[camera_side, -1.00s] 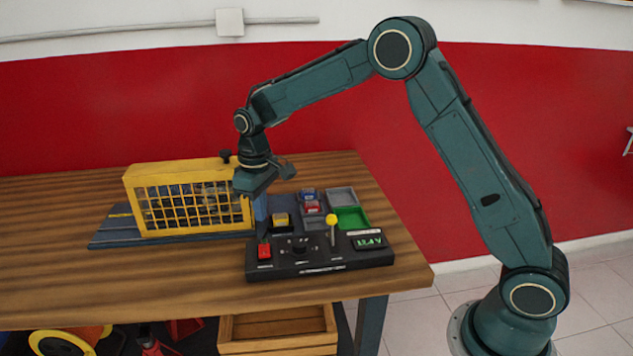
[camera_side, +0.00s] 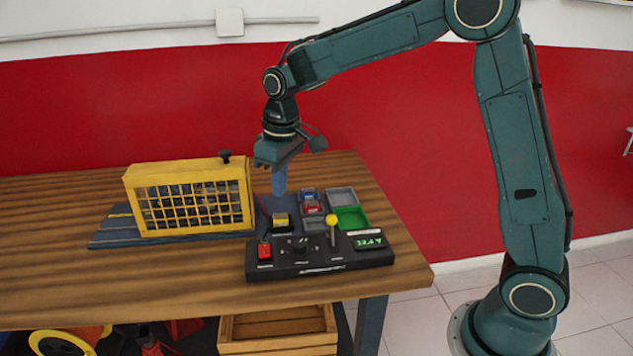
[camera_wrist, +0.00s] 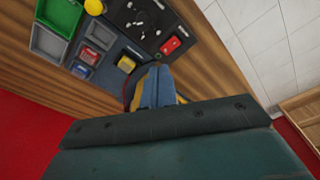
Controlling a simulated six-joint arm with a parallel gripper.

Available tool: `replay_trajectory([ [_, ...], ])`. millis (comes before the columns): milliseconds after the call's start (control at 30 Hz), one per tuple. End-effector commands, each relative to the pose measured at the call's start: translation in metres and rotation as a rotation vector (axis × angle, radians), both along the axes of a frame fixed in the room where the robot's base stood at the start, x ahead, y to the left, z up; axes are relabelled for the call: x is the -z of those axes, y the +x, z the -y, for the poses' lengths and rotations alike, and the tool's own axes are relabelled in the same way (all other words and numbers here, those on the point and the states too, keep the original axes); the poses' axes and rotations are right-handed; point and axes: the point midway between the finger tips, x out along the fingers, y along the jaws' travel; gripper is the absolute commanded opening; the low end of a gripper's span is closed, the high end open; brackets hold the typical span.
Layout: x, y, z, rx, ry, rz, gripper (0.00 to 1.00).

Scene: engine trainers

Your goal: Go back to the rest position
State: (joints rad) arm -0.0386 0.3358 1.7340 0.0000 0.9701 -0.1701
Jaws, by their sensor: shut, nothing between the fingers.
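My gripper (camera_side: 279,182) is above the back of the table, pointing down, with its blue fingers together and nothing between them. It hangs just right of the yellow guard cage (camera_side: 190,205) and behind the black control box (camera_side: 320,262). In the wrist view the blue fingers (camera_wrist: 157,88) also show closed, close beside the yellow block (camera_wrist: 126,64) in the picture. My arm is bent high, with its elbow at the top edge of the side view.
The control box carries a red switch (camera_side: 264,250), a yellow-knobbed lever (camera_side: 332,228) and a green display (camera_side: 368,242). Behind it are a green tray (camera_side: 352,217) and a grey tray (camera_side: 340,196). The air above the table's right side is clear.

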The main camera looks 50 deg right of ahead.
Motion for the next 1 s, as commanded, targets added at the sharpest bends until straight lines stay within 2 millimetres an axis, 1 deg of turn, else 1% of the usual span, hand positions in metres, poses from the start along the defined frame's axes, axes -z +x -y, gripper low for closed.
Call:
replay_trajectory([
  [33,-0.01,-0.01,0.001,0.007,0.001,0.016,0.0],
  [200,-0.037,-0.041,0.004,0.033,0.005,0.062,0.0],
  [300,-0.05,-0.06,0.006,0.046,0.008,0.089,0.0],
  [500,-0.071,-0.1,0.009,0.074,0.015,0.142,0.0],
  [733,-0.086,-0.147,0.012,0.107,0.024,0.204,0.0],
  [1000,-0.09,-0.201,0.015,0.143,0.035,0.275,0.0],
])
